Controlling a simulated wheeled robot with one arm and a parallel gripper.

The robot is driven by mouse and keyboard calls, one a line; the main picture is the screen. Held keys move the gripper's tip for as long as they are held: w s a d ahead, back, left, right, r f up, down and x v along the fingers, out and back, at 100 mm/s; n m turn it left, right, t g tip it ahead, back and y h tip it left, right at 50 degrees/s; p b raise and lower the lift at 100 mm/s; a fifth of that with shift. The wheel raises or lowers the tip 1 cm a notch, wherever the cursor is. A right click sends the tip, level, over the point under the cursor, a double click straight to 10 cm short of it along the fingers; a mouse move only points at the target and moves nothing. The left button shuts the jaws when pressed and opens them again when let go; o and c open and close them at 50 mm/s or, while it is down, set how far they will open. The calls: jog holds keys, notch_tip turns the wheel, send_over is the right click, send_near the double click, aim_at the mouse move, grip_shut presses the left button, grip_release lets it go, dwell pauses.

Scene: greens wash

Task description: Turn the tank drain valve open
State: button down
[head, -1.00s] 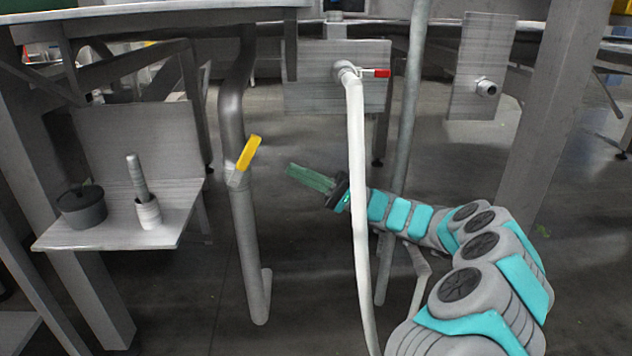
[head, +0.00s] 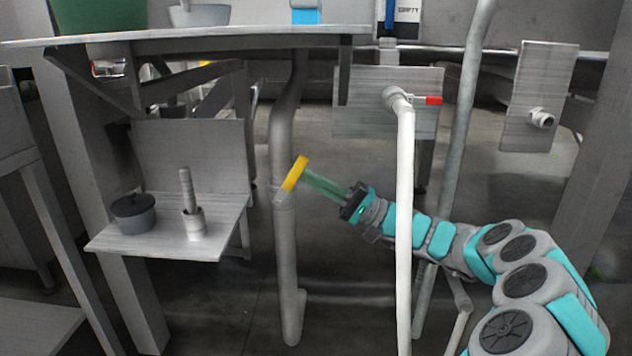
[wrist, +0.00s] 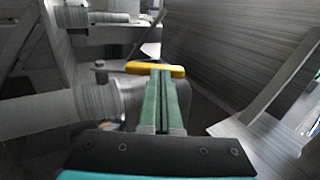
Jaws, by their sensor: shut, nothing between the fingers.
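The drain valve's yellow handle (head: 295,173) sits on the grey drain pipe (head: 284,240) below the tank bench. In the head view the handle is tilted, its upper end leaning right. My gripper (head: 308,180) is shut and empty, its green fingers pointing left at the handle, with the tips at or very near its right side. In the wrist view the yellow handle (wrist: 155,69) lies crosswise just beyond the fingertips (wrist: 161,75). I cannot tell for sure whether they touch.
A white hose (head: 404,230) hangs in front of my arm from a tap with a red lever (head: 433,100). A shelf (head: 125,243) at left holds a dark pot (head: 134,214) and a grey upright fitting (head: 190,205). A grey pole (head: 462,130) stands behind my arm.

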aim_at(296, 165)
jog(key=a+r+h+p, duration=0.1)
jog(key=h, duration=0.1)
jog(key=a+r+h+p, duration=0.1)
jog(key=r+p, duration=0.1)
jog(key=shift+h, duration=0.4)
jog(key=shift+a+r+h+p, duration=0.2)
jog(key=shift+a+h+p, duration=0.65)
jog(key=shift+h+p, duration=0.25)
